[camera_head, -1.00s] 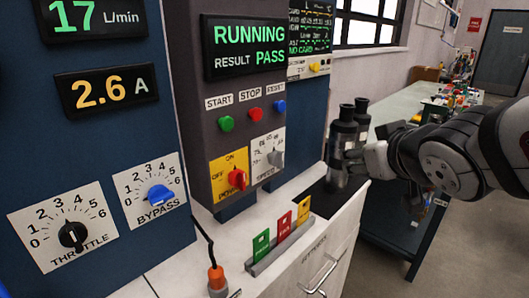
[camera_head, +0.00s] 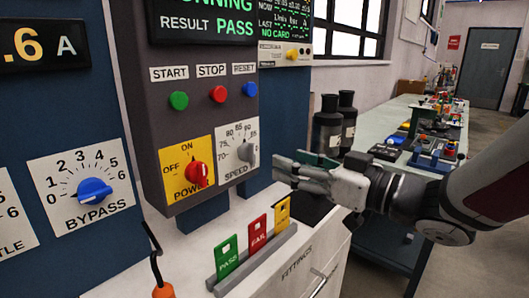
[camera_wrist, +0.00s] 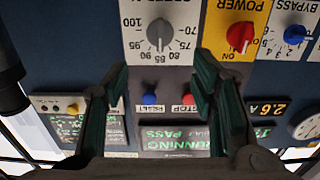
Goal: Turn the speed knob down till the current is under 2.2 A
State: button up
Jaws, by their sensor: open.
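The grey speed knob (camera_head: 247,153) sits on a white dial plate on the dark control box, right of the red power knob (camera_head: 197,173). In the wrist view, which is upside down, the speed knob (camera_wrist: 160,33) lies between and beyond my fingertips. My gripper (camera_head: 287,170) is right of the knob in the head view, apart from it. In the wrist view my gripper (camera_wrist: 160,68) is open and empty. The current readout (camera_wrist: 268,109) shows 2.6 A; in the head view its readout (camera_head: 38,46) is cut off at the left.
START (camera_head: 179,100), STOP (camera_head: 218,94) and RESET (camera_head: 249,90) buttons sit above the knobs. Green, red and yellow cards (camera_head: 256,236) stand in a rack below. Two dark bottles (camera_head: 327,127) stand behind my gripper. The blue bypass knob (camera_head: 94,191) is at the left.

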aim_at(254, 150)
jog(key=b+x, duration=0.2)
jog(key=x, duration=0.9)
jog(key=shift+w+a, duration=0.25)
jog(key=shift+a, duration=0.05)
jog(key=c, duration=1.1)
